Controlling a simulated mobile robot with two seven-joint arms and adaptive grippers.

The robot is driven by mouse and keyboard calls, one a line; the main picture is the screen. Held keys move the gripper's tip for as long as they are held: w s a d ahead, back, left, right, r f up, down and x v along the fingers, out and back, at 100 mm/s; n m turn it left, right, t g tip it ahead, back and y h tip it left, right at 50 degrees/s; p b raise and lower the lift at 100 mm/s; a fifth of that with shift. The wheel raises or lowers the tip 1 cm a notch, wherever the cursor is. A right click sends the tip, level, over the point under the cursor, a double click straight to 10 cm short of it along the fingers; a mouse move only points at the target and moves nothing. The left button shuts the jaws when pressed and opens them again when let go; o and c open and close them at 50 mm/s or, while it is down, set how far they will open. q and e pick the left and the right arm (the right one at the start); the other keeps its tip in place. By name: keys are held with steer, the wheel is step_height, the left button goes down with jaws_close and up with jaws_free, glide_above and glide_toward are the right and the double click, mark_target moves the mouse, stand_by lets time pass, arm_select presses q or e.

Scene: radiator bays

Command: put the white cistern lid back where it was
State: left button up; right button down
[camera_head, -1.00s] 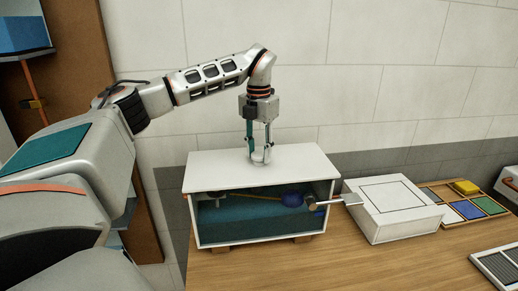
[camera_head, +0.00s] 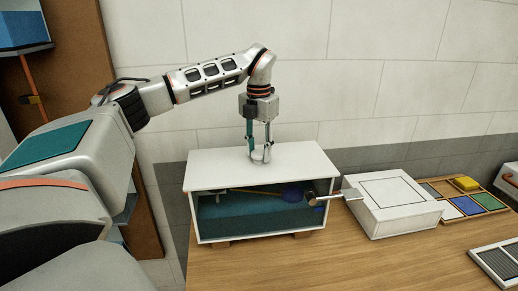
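The white cistern lid (camera_head: 215,169) lies flat over the top of the cistern, roughly in line with it. I cannot tell whether the lid rests fully on the rim. My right gripper is out of view.
A white box (camera_head: 408,220) stands close to the cistern's right. Beyond it are a wooden tray (camera_head: 430,190) with coloured tiles and a grille (camera_head: 497,262). The wooden tabletop (camera_head: 350,265) in front is clear. The tiled wall is close behind.

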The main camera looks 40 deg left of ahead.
mark_target(259, 153)
arm_select(q)
steer(key=o, duration=0.5)
step_height(259, 153, up, 12)
steer(key=shift+r, duration=0.1)
steer(key=shift+s, duration=0.1)
stand_by(0.4)
